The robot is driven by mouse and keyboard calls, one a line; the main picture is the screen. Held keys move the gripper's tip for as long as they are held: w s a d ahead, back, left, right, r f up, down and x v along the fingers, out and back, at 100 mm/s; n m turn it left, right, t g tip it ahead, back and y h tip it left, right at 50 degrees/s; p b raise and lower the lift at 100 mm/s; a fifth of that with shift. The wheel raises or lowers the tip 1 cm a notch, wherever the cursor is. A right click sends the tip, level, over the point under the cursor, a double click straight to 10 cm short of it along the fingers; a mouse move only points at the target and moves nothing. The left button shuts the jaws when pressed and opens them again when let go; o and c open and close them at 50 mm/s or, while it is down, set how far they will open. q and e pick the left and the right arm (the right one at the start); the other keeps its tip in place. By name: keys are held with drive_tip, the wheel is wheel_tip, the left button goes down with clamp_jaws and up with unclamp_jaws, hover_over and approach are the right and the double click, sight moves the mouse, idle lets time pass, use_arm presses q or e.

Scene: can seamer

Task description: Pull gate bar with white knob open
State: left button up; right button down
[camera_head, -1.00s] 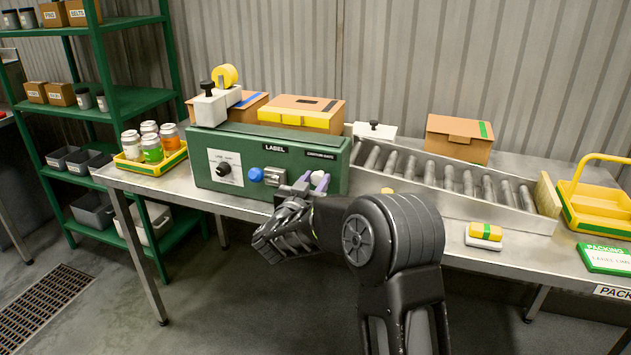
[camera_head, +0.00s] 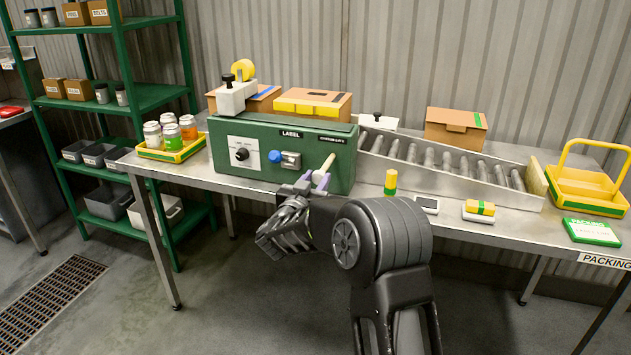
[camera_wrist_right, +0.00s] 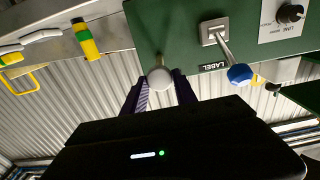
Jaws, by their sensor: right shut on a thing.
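The green label machine (camera_head: 237,172) stands on the steel bench. A pale gate bar (camera_head: 327,163) shows at the right part of its front, just above my right gripper. My right gripper (camera_head: 314,182) is shut on the bar's white knob, in front of the machine. The right wrist view shows the round white knob (camera_wrist_right: 160,78) between the two purple-grey fingers, with the green panel (camera_wrist_right: 170,30) beyond. The fingers hide part of the knob. My left gripper is not in view.
A lever with a blue knob (camera_head: 275,156) sits left of the bar. A roller conveyor (camera_head: 440,160) runs to the right. A yellow tray (camera_head: 172,153) holds cans.

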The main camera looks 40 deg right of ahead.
drive_tip(key=shift+a+f, duration=0.1)
drive_tip(key=shift+f, duration=0.05)
drive_tip(key=c, duration=1)
unclamp_jaws()
drive_tip(key=shift+s+a, duration=0.1)
drive_tip(key=shift+a, duration=0.05)
drive_tip(key=b+v, duration=0.1)
drive_tip(key=v, duration=0.6)
drive_tip(key=shift+s+a, duration=0.2)
drive_tip(key=shift+a, duration=0.05)
